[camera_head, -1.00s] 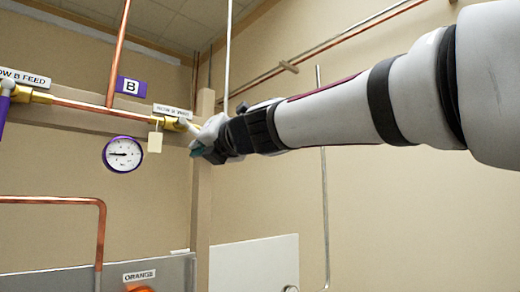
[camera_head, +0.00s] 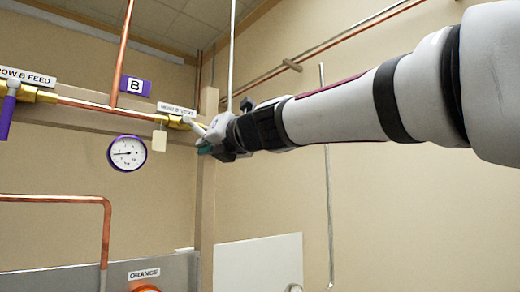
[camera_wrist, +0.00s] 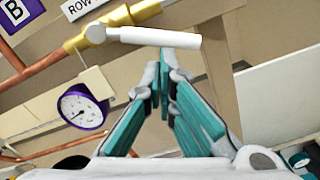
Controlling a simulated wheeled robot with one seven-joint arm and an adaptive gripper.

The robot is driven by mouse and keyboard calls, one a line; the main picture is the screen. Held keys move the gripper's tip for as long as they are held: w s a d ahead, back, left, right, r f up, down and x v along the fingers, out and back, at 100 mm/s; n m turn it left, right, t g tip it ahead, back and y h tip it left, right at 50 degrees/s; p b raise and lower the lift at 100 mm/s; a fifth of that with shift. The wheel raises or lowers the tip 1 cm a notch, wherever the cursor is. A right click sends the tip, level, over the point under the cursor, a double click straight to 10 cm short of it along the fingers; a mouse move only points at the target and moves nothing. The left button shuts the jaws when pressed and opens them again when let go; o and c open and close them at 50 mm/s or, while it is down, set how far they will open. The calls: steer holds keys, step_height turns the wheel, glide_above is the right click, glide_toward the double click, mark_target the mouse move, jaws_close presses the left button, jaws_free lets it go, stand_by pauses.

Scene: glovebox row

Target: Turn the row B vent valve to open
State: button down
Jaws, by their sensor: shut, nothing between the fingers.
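The row B vent valve (camera_head: 176,121) is a brass body on the copper pipe, below a white label. It also shows at the top of the wrist view (camera_wrist: 100,28), with a white lever (camera_wrist: 160,37) slanting off the pipe's line. My gripper (camera_wrist: 163,58) is shut and empty. Its teal fingertips are just below the lever in the wrist view; I cannot tell whether they touch it. In the head view my gripper (camera_head: 203,148) is at the lever's right end and partly hides it.
A purple-rimmed gauge (camera_head: 126,153) and a blank tag (camera_head: 159,141) hang below the pipe. The row B feed valve's purple lever (camera_head: 7,117) is at the far left. A vertical post (camera_head: 207,200) stands behind my gripper. The wall to the right is mostly bare.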

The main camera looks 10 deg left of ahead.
steer(key=shift+w, duration=0.1)
steer(key=shift+w+d+r+n, duration=0.2)
steer(key=shift+r+n, duration=0.15)
steer(key=shift+n, duration=0.5)
steer(key=shift+w+d+r+n, duration=0.25)
steer(key=shift+r+n, duration=0.05)
steer(key=shift+n, duration=0.5)
steer(key=shift+w+d+r+n, duration=0.2)
steer(key=shift+r+n, duration=0.15)
steer(key=shift+n, duration=0.5)
